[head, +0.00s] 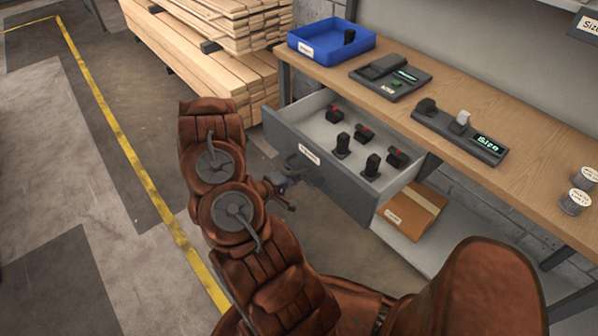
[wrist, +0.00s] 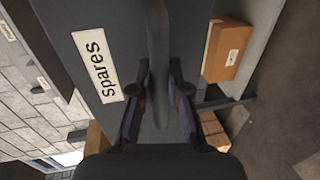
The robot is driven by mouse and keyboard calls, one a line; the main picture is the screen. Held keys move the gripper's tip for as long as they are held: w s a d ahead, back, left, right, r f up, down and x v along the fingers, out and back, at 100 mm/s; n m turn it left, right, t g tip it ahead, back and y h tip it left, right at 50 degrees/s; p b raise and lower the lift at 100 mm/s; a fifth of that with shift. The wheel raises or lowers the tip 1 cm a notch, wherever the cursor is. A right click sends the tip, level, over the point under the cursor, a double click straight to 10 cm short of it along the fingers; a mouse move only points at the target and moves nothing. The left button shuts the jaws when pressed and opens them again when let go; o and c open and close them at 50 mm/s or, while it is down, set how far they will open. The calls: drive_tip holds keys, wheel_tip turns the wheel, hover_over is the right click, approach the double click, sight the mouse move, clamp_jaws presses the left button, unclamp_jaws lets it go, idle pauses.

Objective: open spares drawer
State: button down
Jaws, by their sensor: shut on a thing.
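The spares drawer (head: 333,177) under the wooden bench is pulled out, with its inside showing. Several dark parts lie in it, some with red marks, such as the upright one (head: 342,146). A white label reading "spares" (wrist: 95,66) is on its grey front in the wrist view. My gripper (head: 287,184) is at the drawer front, near the handle. In the wrist view my gripper (wrist: 160,100) has its two fingers on either side of the grey handle bar (wrist: 160,45) and is shut on it.
The bench top (head: 470,95) carries a blue bin (head: 331,48), a dark scale-like device (head: 390,78) and a "Size" gauge (head: 460,130). A cardboard box (head: 409,212) sits on the shelf below. Stacked timber (head: 215,65) stands behind the drawer. Open floor (head: 60,200) lies to the left.

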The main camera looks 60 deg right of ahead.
drive_tip(key=shift+w, duration=0.1)
drive_tip(key=c, duration=1.1)
unclamp_jaws()
drive_tip(key=shift+c, duration=0.2)
drive_tip(key=v, duration=1.2)
